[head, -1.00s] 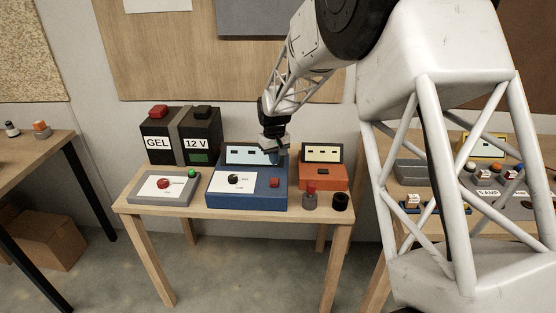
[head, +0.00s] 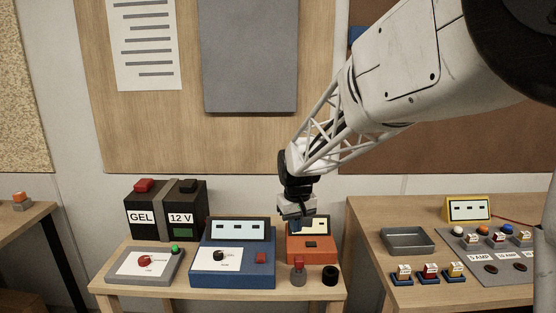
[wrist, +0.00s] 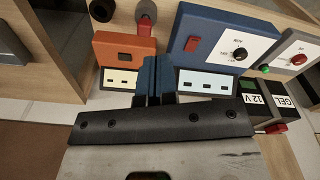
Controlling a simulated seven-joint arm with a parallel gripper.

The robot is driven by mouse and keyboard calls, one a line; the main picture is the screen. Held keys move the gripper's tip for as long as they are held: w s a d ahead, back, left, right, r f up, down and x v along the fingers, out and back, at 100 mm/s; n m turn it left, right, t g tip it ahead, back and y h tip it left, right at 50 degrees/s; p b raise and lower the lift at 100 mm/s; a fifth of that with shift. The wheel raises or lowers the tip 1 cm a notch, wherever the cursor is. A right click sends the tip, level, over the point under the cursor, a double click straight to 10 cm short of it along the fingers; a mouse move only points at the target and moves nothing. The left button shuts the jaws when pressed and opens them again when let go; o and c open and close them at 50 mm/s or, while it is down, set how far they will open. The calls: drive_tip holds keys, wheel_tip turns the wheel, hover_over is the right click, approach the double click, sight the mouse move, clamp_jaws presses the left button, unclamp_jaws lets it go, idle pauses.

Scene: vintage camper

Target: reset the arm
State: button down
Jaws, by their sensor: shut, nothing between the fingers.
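My gripper (head: 295,222) hangs above the small wooden table, pointing down, just in front of the orange device's screen in the head view. Its two dark blue fingers are together and empty; they also show in the wrist view (wrist: 153,78). Behind and beside it are the orange device (head: 313,250) with a pale screen and the blue device (head: 232,268) with a dial, a red switch and a pale screen. In the wrist view the fingers lie between the orange device (wrist: 124,52) and the blue device (wrist: 218,35). I cannot tell whether they touch anything.
A black GEL 12 V battery (head: 166,210) and a grey panel (head: 145,264) with a red knob and green button stand left. The right table holds a grey tray (head: 407,240) and several fuses.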

drive_tip(key=s+d+r+m+t, duration=0.1)
drive_tip(key=s+d+r, duration=0.3)
drive_tip(key=s, duration=0.5)
drive_tip(key=s+d+r+m, duration=0.15)
drive_tip(key=s+d, duration=0.35)
drive_tip(key=s, duration=0.5)
drive_tip(key=s+d+m, duration=0.1)
drive_tip(key=s+d, duration=0.1)
drive_tip(key=s, duration=0.6)
drive_tip(key=s+d+f, duration=0.1)
drive_tip(key=s+d, duration=0.1)
drive_tip(key=s, duration=0.7)
drive_tip(key=shift+d+m+t, duration=0.3)
drive_tip(key=shift+m+t, duration=0.05)
drive_tip(key=shift+t, duration=0.05)
drive_tip(key=shift+s+f, duration=0.1)
